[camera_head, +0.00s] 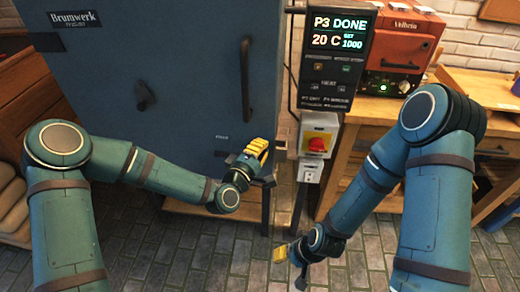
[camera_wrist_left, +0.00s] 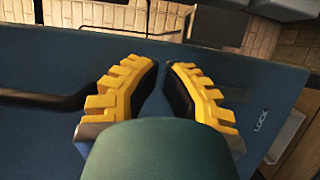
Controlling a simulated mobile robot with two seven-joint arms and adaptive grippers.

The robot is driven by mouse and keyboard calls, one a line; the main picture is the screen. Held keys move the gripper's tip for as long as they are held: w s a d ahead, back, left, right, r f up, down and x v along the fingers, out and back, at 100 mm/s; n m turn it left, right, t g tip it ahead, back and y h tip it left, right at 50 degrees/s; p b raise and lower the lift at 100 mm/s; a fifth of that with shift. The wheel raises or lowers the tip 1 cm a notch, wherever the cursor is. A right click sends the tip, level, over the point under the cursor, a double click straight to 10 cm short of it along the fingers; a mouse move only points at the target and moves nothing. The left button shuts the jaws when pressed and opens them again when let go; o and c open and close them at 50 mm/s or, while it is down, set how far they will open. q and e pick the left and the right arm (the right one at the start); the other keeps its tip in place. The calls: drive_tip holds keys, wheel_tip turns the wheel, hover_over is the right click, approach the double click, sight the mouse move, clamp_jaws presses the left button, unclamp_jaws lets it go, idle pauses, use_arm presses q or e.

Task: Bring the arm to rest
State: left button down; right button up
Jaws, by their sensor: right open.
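My left gripper (camera_head: 258,152) is in front of the lower part of the big blue kiln, near its right edge. In the left wrist view its two yellow-ribbed fingers (camera_wrist_left: 162,80) come close together at the tips, with nothing seen between them. How far they are apart is unclear. My right gripper (camera_head: 289,254) is low over the floor at the bottom centre. It is open, and I see nothing in it. Both of my arms are bent, and both grippers are apart from each other.
The blue kiln (camera_head: 185,70) has its door shut and a dark handle (camera_head: 246,78). Its control panel (camera_head: 338,55) reads "P3 DONE", 20 C. A red switch box (camera_head: 318,140) hangs below. A small red oven (camera_head: 403,45) stands on a wooden bench (camera_head: 380,108). The brick floor (camera_head: 190,250) is clear.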

use_arm(q)
drive_tip(key=s+d, duration=0.5)
drive_tip(key=s, duration=0.2)
drive_tip(key=shift+s+d+p, duration=0.35)
drive_tip(key=shift+p, duration=0.05)
drive_tip(key=s+a+f+m+g+y, duration=0.1)
drive_tip(key=s+a+f+m+g, duration=0.25)
drive_tip(key=f, duration=0.35)
drive_tip(key=s+a+f+m+g+y, duration=0.1)
drive_tip(key=s+a+f+m+g, duration=0.2)
drive_tip(key=f, duration=0.4)
drive_tip(key=s+a+f+m+g+y, duration=0.1)
drive_tip(key=s+a+f+m+g, duration=0.1)
drive_tip(key=a, duration=0.4)
drive_tip(key=s+a+f+m+g+y, duration=0.1)
drive_tip(key=s+a+f+g+y, duration=0.1)
drive_tip(key=s+a+f+g, duration=0.2)
drive_tip(key=s+a+g, duration=0.1)
drive_tip(key=s+a, duration=0.1)
drive_tip(key=s, duration=0.1)
drive_tip(key=shift+f+m, duration=0.35)
